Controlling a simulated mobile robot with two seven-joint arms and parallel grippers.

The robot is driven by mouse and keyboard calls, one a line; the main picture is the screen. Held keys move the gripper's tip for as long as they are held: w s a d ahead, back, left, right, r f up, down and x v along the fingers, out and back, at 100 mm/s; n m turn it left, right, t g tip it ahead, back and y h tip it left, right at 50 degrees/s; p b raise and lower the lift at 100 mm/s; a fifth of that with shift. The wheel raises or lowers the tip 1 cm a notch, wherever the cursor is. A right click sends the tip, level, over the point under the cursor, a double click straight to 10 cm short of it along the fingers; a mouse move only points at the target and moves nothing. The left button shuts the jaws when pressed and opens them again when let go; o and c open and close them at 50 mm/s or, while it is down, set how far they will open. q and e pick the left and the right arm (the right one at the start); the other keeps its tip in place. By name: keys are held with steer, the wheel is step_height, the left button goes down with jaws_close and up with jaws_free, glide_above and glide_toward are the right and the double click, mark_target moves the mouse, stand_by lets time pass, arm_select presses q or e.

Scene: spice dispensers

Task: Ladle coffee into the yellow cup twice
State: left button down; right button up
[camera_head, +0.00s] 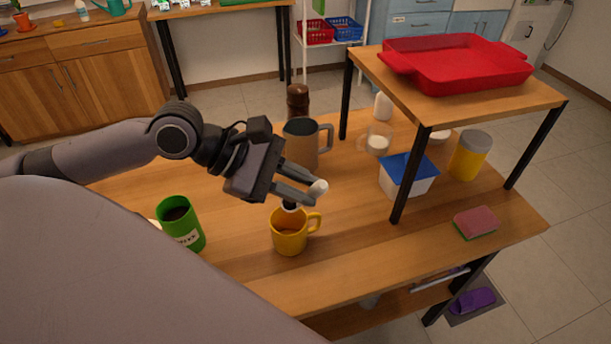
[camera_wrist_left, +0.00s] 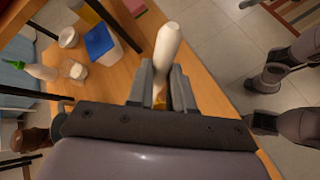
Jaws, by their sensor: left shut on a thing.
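The yellow cup (camera_head: 288,238) stands upright on the wooden table, its handle to the right. A green can (camera_head: 180,224) with dark contents, likely the coffee, stands left of it, partly behind my arm. My left gripper (camera_head: 300,187) is above the yellow cup, shut on a white-handled utensil, likely the ladle (camera_head: 319,187). In the left wrist view its pale handle (camera_wrist_left: 168,45) sticks out from between the fingers. A small dark and white part of it shows just above the cup's rim; whether it holds coffee I cannot tell. My right gripper does not show.
A large brown mug (camera_head: 301,145) and a dark brown grinder (camera_head: 298,100) stand behind the gripper. To the right are a blue-lidded box (camera_head: 407,176), a yellow canister (camera_head: 469,155), a sponge (camera_head: 476,223) and a raised shelf with a red tray (camera_head: 456,65). Table right of the cup is clear.

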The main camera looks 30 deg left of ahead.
arm_select(q)
steer(key=s+d+f+m+t+h+b, duration=0.1)
steer(key=s+d+f+m+t+b, duration=0.1)
steer(key=s+f+m+t+b, duration=0.3)
steer(key=shift+s+f+m+t, duration=0.6)
steer(key=shift+s+f+t, duration=0.5)
steer(key=shift+s+f, duration=0.65)
steer(key=shift+w+f, duration=0.1)
steer(key=shift+w, duration=0.1)
stand_by(0.7)
